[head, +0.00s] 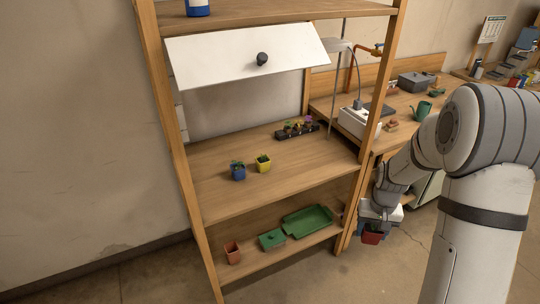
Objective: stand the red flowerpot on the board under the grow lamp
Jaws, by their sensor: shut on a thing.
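My gripper (374,228) hangs low at the right of the shelf unit, beside its front right post. It is shut on a red flowerpot (372,238), which shows just below the jaws, in front of the post and above the floor. The jaws hide the pot's upper part.
The shelf unit (215,195) holds a blue pot (238,172), a yellow pot (263,163) and a dark seedling tray (297,131). Its low shelf holds a terracotta-red pot (232,253) and green trays (308,220). A white flap (245,55) is raised. A green watering can (421,111) stands on the bench.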

